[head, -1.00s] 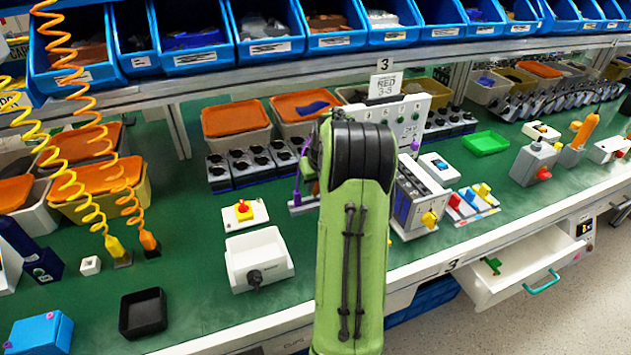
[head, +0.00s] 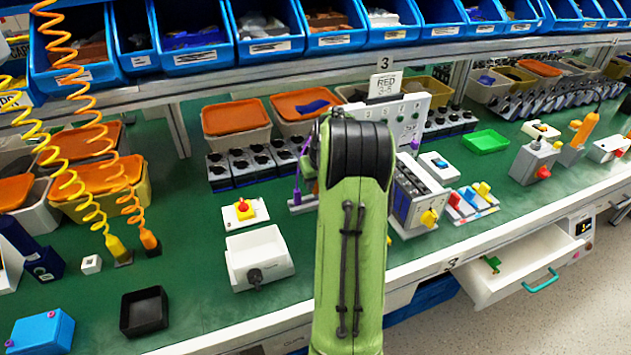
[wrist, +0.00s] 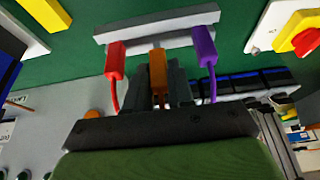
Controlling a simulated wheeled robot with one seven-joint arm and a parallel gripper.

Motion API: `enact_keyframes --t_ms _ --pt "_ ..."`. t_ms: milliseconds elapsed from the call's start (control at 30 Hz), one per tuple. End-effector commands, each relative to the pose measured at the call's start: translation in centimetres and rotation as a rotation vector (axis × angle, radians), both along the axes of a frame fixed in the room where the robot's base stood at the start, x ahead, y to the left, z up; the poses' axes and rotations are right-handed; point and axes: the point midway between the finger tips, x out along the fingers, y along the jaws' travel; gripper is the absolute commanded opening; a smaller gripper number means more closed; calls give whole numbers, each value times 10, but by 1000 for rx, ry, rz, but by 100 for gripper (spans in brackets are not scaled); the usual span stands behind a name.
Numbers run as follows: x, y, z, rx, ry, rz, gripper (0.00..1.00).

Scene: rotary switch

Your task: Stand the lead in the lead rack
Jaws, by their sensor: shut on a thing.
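In the wrist view, my gripper (wrist: 159,88) is shut on an orange lead (wrist: 158,68). The lead's handle is between a red lead (wrist: 115,60) and a purple lead (wrist: 205,48), which stand at the pale lead rack (wrist: 150,24). The orange lead's end is close to the rack's edge; I cannot tell whether it is seated. In the head view, the purple lead (head: 298,182) and part of the rack (head: 303,204) show left of my green arm. The arm hides my gripper and the orange lead there.
A white panel (head: 411,118) stands behind my arm. A grey box with a yellow knob (head: 418,195) is close on the right. Open green bench lies between tray and black bin (head: 143,312).

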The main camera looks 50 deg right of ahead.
Motion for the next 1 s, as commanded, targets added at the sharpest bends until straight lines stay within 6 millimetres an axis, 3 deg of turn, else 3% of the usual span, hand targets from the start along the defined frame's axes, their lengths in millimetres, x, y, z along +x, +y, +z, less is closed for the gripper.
enact_keyframes --t_ms 767,800,1000 --pt "0 0 -25 1 0 0 0" --pt "0 0 -25 1 0 0 25" --pt "0 0 -24 1 0 0 52"
